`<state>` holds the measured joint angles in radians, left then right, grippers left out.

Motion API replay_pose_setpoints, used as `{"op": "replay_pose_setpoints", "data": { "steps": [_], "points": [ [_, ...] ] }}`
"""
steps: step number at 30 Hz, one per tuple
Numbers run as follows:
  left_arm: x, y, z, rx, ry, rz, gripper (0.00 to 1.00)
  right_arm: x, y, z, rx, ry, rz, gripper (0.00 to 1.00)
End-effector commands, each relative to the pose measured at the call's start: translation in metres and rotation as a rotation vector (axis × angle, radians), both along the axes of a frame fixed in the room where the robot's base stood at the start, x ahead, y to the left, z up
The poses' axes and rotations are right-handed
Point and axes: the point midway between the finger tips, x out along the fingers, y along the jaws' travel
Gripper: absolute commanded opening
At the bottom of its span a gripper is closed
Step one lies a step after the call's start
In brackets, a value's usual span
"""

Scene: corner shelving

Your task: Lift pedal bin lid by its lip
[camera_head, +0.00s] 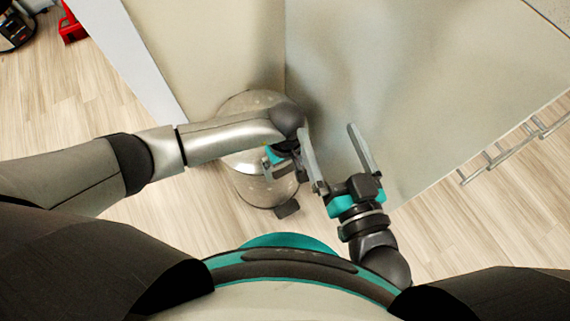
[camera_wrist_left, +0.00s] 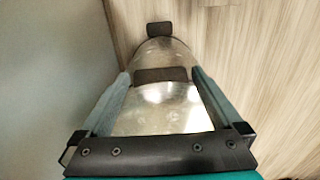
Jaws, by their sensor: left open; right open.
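The steel pedal bin (camera_head: 262,190) stands on the floor against the panels in the head view, partly hidden by my left arm. Its dark pedal (camera_head: 287,209) sticks out at the base and also shows in the left wrist view (camera_wrist_left: 158,28). My left gripper (camera_head: 270,167) is over the bin's front side. In the left wrist view its open fingers (camera_wrist_left: 160,72) lie either side of the shiny lid (camera_wrist_left: 165,108) and its dark lip (camera_wrist_left: 161,75). Contact cannot be told. My right gripper (camera_head: 327,128) is open and empty, right of the bin.
Pale panels (camera_head: 430,80) meet in a corner behind the bin. A metal rail (camera_head: 515,150) is at the right. A red object (camera_head: 71,28) and a dark appliance (camera_head: 14,30) stand at the upper left. Wooden floor (camera_head: 225,220) is clear in front of the bin.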

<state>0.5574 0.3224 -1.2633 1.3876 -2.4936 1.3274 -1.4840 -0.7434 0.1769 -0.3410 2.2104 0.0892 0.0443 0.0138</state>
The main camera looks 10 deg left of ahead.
Motion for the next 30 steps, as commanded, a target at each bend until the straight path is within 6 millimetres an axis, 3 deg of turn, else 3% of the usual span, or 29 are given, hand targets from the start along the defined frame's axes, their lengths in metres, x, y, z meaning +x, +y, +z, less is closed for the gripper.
{"op": "replay_pose_setpoints", "data": {
  "steps": [11, 30],
  "points": [
    [-0.0004, -0.0004, -0.0011, 0.0, 0.0, -0.001, 1.0, -0.0012, 0.0005, 0.0012, 0.009, -0.013, -0.001, 1.0],
    [-0.0005, -0.0002, -0.0011, 0.001, 0.001, -0.001, 0.29, -0.001, 0.0005, 0.0008, 0.009, -0.012, -0.001, 1.0]
  ]
}}
